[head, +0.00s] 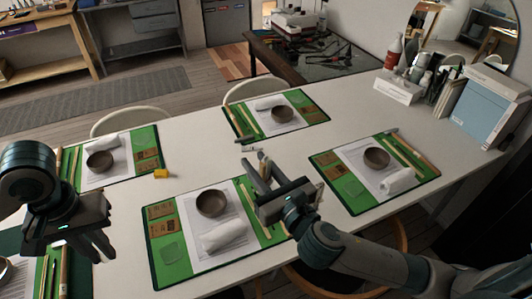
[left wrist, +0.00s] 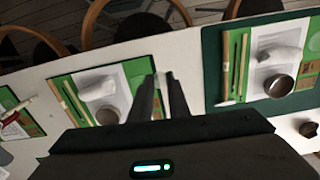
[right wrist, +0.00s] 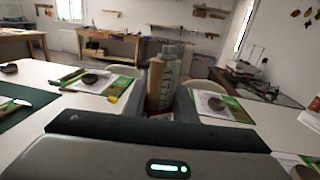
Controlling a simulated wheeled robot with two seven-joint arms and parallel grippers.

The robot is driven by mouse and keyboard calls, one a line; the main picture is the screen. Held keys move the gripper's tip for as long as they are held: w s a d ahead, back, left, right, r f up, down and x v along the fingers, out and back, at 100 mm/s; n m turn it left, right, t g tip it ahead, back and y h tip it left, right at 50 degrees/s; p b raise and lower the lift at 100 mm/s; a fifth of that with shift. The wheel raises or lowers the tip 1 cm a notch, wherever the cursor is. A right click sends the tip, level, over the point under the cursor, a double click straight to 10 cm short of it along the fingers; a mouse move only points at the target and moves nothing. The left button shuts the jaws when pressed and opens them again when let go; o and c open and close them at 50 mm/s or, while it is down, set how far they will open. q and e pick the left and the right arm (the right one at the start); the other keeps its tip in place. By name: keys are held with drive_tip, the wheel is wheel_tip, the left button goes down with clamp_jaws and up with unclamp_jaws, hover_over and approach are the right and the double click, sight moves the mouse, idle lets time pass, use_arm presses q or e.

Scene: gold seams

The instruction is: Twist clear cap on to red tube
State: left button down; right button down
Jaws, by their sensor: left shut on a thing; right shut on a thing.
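My left gripper (head: 88,240) hangs at the left, above the near edge of the table. In the left wrist view, its fingers (left wrist: 160,98) are close together with a small pale thing (left wrist: 158,82) between them; I cannot tell whether it is the clear cap. My right gripper (head: 262,175) is above the table middle, well apart from the left one. In the right wrist view, its fingers are shut on a pale grey cylinder with printed markings (right wrist: 170,66), beside a tan upright piece (right wrist: 154,85). I cannot make out a red tube clearly.
Green mats with bowls, white cloths and sticks lie on the white table: near middle (head: 170,265), far middle (head: 235,122), right (head: 345,190) and left. Bottles and a blue-grey box (head: 490,108) stand at the right end.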

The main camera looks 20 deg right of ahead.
drive_tip(key=s+a+f+n+g+y, duration=0.2)
drive_tip(key=a+n+y, duration=0.4)
drive_tip(key=a, duration=0.5)
drive_tip(key=shift+f+g+y, duration=0.55)
drive_tip(key=shift+g+y, duration=0.45)
drive_tip(key=shift+y, duration=0.2)
use_arm(q)
drive_tip(key=w+d+r, duration=0.1)
drive_tip(key=d+r, duration=0.4)
drive_tip(key=d, duration=0.4)
drive_tip(key=w+d+r, duration=0.1)
drive_tip(key=d+r, duration=0.4)
drive_tip(key=d, duration=0.4)
drive_tip(key=w+d+r, duration=0.2)
drive_tip(key=d+r, duration=0.3)
drive_tip(key=d, duration=0.5)
drive_tip(key=shift+r+n, duration=0.15)
drive_tip(key=shift+n, duration=0.15)
drive_tip(key=shift+w+f, duration=0.1)
drive_tip(key=shift+f, duration=1.9)
drive_tip(key=shift+f, duration=0.1)
drive_tip(key=shift+f, duration=0.8)
drive_tip(key=shift+f, duration=0.55)
